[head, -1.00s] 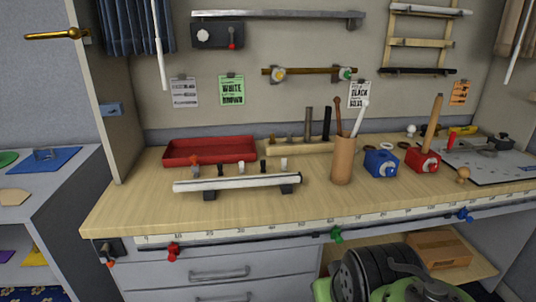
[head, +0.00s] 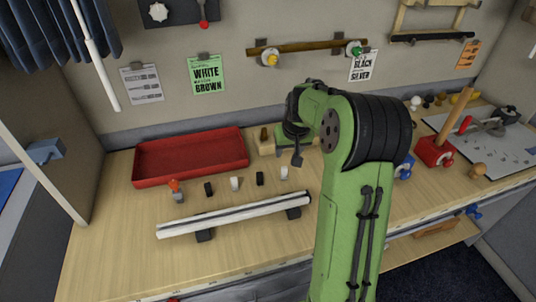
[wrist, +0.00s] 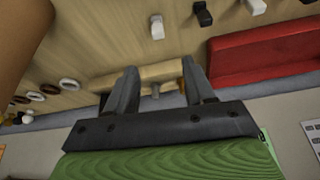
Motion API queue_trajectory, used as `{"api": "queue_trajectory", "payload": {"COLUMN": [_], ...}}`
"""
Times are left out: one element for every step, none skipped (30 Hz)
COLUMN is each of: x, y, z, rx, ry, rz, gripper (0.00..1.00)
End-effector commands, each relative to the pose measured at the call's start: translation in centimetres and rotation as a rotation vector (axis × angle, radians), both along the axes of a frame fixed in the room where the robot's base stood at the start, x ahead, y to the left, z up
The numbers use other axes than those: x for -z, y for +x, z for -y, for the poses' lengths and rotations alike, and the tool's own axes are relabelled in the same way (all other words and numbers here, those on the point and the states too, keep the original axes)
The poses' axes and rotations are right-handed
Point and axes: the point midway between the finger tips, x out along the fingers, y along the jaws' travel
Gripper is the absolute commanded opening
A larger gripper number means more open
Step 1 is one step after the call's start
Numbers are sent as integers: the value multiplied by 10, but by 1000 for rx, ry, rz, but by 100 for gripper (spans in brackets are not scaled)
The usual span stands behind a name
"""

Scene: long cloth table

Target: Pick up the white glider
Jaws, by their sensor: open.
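Two white gliders stand on the table in a row of small pieces: one at the row's right end (head: 284,173) and one mid-row (head: 234,184). In the wrist view the right-end white glider (wrist: 157,27) lies beyond the fingertips, with the other white one (wrist: 257,6) at the top edge. My gripper (wrist: 160,78) is open, with nothing held between its fingers. In the head view my gripper (head: 297,158) hangs above the table, just behind the right-end white glider, partly hidden by my arm.
Two black gliders (head: 208,189) (head: 260,179) and an orange-topped piece (head: 176,190) share the row. A white rail (head: 230,216) lies in front; a red tray (head: 190,158) stands behind. A wooden block (wrist: 145,75) shows beyond my fingers. Red block (head: 434,152) is at right.

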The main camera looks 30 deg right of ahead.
Motion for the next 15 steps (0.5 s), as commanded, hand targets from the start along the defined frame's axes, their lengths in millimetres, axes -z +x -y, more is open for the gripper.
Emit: {"api": "queue_trajectory", "payload": {"x": [3,8,15,22,30,40,47,55,64,71,77,85,89,93,97], "y": [1,2,4,7,9,13,16,18,22,25,27,30,32,34,35], "z": [2,2,3,4,4,6,7,8,9,10,11,12,13,13,14], "rx": [2,2,2,2,2,2,3,3,2,2,1,2,2,2,2], "ry": [2,4,4,4,5,5,5,5,5,5,5,4,4,3,2], "rz": [0,-2,-3,-3,-5,-3,-4,-4,-5,-3,-3,-3,-3,-1,0], "gripper": [53,53,53,53,53,53,53,53,53,53,53,53,53,53,53]}}
